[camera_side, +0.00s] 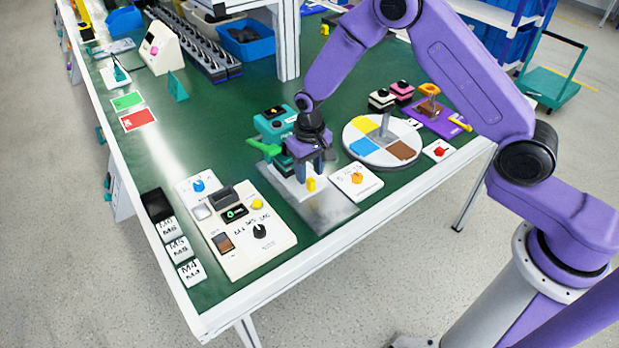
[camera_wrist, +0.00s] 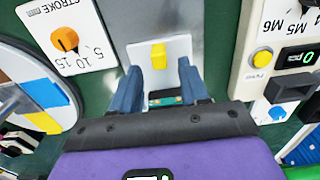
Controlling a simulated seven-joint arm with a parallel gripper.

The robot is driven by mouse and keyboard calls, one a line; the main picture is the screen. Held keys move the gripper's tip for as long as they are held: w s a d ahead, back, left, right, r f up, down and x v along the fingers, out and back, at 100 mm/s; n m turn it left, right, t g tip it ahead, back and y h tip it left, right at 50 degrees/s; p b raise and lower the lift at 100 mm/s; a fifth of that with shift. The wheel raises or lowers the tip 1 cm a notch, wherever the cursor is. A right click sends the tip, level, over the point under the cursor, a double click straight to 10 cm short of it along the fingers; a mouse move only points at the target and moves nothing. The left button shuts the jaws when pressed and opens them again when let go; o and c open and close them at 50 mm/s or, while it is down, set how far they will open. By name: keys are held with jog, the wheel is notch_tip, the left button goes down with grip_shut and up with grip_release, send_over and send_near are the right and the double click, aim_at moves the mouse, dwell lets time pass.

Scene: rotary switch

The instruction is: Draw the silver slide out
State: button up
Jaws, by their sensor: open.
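A silver metal plate (camera_side: 328,213) lies on the green table near its front edge, in front of a small teal machine (camera_side: 273,126). It also shows in the wrist view (camera_wrist: 138,18). A white plate (camera_side: 289,190) with an upright yellow tab (camera_side: 311,184) sits on the silver one; the tab shows in the wrist view (camera_wrist: 158,54). I cannot tell exactly which part slides. My gripper (camera_side: 312,180) points down by the tab. In the wrist view my gripper (camera_wrist: 157,75) is open and empty, fingers spread either side of the tab's line. My gripper hides part of the machine.
A white panel with an orange knob (camera_side: 357,179) lies close on the right. A control box (camera_side: 247,247) with a black dial stands on the left. A round coloured disc (camera_side: 382,141) lies behind right. Bare table (camera_side: 215,125) is at the back left.

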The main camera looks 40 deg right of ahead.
aim_at(309, 178)
jog(key=shift+f, duration=1.65)
grip_shut()
jog(key=s, duration=1)
jog(key=shift+s, duration=0.25)
jog(key=shift+c, duration=0.2)
grip_release()
jog(key=shift+s, duration=0.1)
jog(key=shift+o, duration=0.2)
